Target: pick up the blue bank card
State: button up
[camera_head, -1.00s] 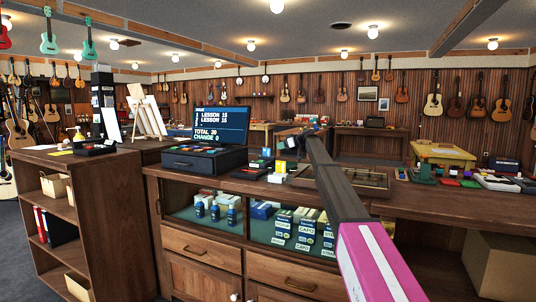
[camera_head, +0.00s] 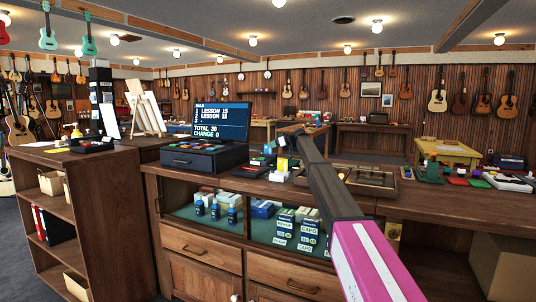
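I cannot make out the blue bank card with certainty. A small blue patch (camera_head: 268,149) shows among small coloured items on the counter, just right of the cash register; it is too small to identify. My arm reaches from the lower right over the counter (camera_head: 440,205). My gripper (camera_head: 289,131) is at its far end, small and dark, near those items. Its fingers are too small to tell open from shut, or whether they hold anything.
The cash register (camera_head: 205,157) with its lit screen (camera_head: 221,122) stands left of the small items. Several small goods, including a green one (camera_head: 432,174), lie at the right. The glass-fronted counter faces me.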

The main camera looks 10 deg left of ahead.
aim_at(268, 152)
jog(key=x, duration=0.4)
jog(key=shift+r, duration=0.1)
grip_shut()
jog(key=shift+r, duration=0.1)
